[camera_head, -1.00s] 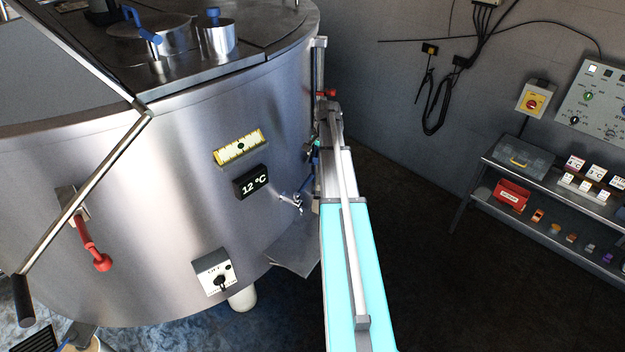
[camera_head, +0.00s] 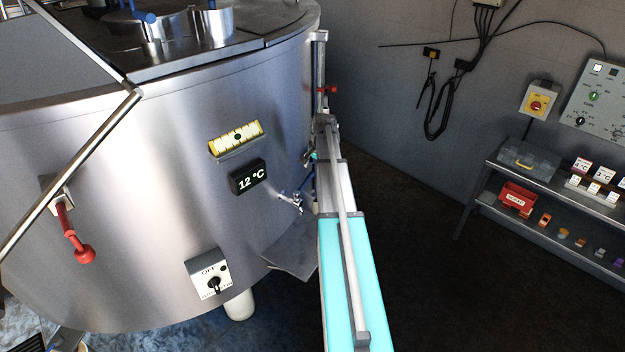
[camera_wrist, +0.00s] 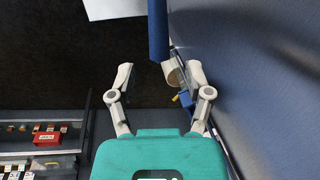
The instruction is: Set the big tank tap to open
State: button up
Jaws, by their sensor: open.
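The big steel tank (camera_head: 150,200) fills the left of the head view. A small tap (camera_head: 290,199) with a blue lever is low on its right side, next to my arm. In the wrist view my gripper (camera_wrist: 158,74) is open, with nothing between its pads. A blue bar (camera_wrist: 158,30), which looks like a tap handle, stands just beyond the fingertips, nearer the right finger. A cream round end (camera_wrist: 172,72) lies beside that finger; I cannot tell whether they touch. In the head view my arm hides most of the gripper.
The tank's curved wall (camera_wrist: 260,90) is close on my gripper's right. A red-handled lever (camera_head: 75,235), a 12 °C display (camera_head: 248,176) and a switch box (camera_head: 209,274) are on the tank front. A shelf rack (camera_head: 545,175) stands right; dark floor between is clear.

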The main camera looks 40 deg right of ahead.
aim_at(313, 172)
jog(key=shift+w+a+f+b, duration=0.1)
jog(key=shift+w+f+b, duration=0.1)
jog(key=shift+f+b, duration=0.75)
jog(key=shift+w+f+b, duration=0.15)
jog(key=shift+f+b, duration=0.55)
jog(key=shift+f, duration=0.3)
jog(key=shift+c, duration=0.2)
grip_shut()
